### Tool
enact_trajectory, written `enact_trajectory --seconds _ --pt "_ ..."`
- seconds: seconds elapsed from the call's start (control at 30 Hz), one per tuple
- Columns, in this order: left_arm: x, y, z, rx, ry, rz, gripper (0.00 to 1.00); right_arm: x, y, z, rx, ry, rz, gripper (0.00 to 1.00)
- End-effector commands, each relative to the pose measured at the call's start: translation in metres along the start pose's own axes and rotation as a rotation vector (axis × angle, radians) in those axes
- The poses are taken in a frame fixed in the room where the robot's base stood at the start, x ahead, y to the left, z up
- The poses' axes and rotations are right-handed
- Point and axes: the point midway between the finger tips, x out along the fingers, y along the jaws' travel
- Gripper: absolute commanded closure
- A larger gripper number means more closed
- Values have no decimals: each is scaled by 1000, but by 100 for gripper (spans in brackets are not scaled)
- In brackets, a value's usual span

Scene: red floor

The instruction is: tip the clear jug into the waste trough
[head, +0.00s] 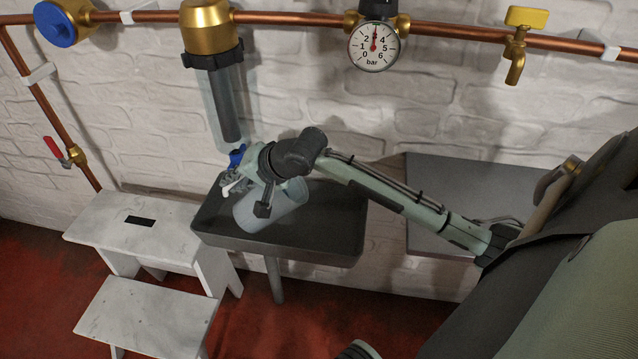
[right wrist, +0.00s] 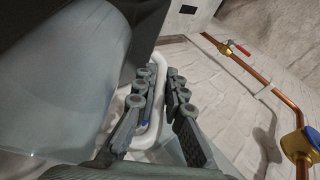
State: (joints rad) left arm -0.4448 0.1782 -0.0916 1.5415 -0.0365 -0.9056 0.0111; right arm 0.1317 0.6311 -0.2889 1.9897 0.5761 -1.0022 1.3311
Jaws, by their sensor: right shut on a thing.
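The clear jug (head: 283,211) looks pale bluish and is tilted over the dark grey waste trough (head: 325,250) in the head view. I cannot tell whether it touches the trough or whether liquid is in it. My right gripper (head: 240,186) is at the jug's left side, shut on its white handle. In the right wrist view the jug's wall (right wrist: 70,85) fills the left side, and the white handle passes between the fingers of the right gripper (right wrist: 160,100). My left gripper is not in view.
A clear filter housing (head: 232,105) with a brass cap hangs just behind the trough, with a blue tap (head: 237,157) below. A white step stool (head: 150,228) stands at left. A grey surface (head: 450,180) is at right. Copper pipes and a gauge (head: 374,46) run along the wall.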

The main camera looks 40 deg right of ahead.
Motion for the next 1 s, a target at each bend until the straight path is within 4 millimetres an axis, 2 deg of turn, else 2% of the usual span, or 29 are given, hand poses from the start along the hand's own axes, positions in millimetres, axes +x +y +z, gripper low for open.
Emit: enact_trajectory --seconds 0.47,1.0 --pt "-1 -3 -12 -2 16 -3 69 -6 -1 -3 27 2 -71 100" --pt "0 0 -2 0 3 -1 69 -9 -1 -4 48 2 -124 100"
